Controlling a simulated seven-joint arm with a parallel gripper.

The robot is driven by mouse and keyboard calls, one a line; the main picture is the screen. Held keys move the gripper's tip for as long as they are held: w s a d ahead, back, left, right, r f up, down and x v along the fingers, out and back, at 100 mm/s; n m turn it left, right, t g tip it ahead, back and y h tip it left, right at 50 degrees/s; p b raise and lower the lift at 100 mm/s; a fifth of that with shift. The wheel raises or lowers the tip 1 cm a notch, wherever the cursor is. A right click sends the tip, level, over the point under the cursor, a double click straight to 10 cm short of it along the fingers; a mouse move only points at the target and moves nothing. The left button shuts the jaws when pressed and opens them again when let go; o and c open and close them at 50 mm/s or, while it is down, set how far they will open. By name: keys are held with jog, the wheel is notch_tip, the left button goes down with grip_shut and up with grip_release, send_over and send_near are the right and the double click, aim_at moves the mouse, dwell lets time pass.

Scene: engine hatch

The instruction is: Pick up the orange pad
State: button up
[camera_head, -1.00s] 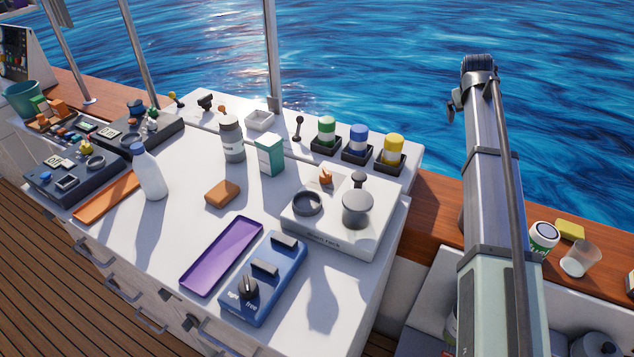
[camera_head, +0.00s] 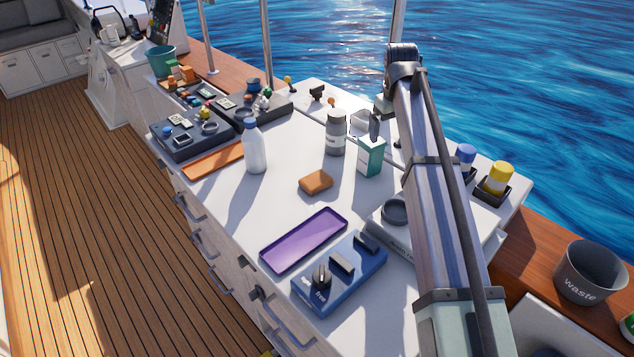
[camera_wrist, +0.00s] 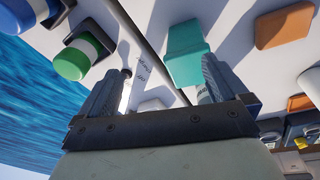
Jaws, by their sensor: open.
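The orange pad (camera_head: 316,182) is a small rounded block lying flat on the white worktop, between the white bottle and the purple tray. It also shows at the upper right of the wrist view (camera_wrist: 285,26). My gripper (camera_wrist: 160,82) is open, with nothing between its fingers. In the head view its end (camera_head: 374,124) shows beside the green-and-white box, partly hidden by my arm. It is apart from the pad, behind it and to its right.
The green-and-white box (camera_head: 370,157) and a grey bottle (camera_head: 335,134) stand behind the pad. A white bottle (camera_head: 254,148) is left of it. The purple tray (camera_head: 304,240) and blue switch box (camera_head: 340,272) lie in front. Worktop around the pad is clear.

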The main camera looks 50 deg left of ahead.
jog(key=s+a+n+g, duration=0.1)
jog(key=s+a+n, duration=0.1)
jog(key=s+a, duration=0.5)
jog(key=s+a+n+g, duration=0.1)
jog(key=s+a, duration=0.2)
jog(key=s, duration=0.8)
send_over(317, 179)
jog(key=shift+h, duration=0.4)
jog(key=f, duration=0.8)
jog(key=shift+w+a, duration=0.1)
jog(key=shift+a, duration=0.1)
jog(key=shift+d+f, duration=0.2)
jog(key=shift+f, duration=2.4)
jog(key=c, duration=0.8)
jog(key=shift+o, duration=0.2)
jog(key=shift+r, duration=0.1)
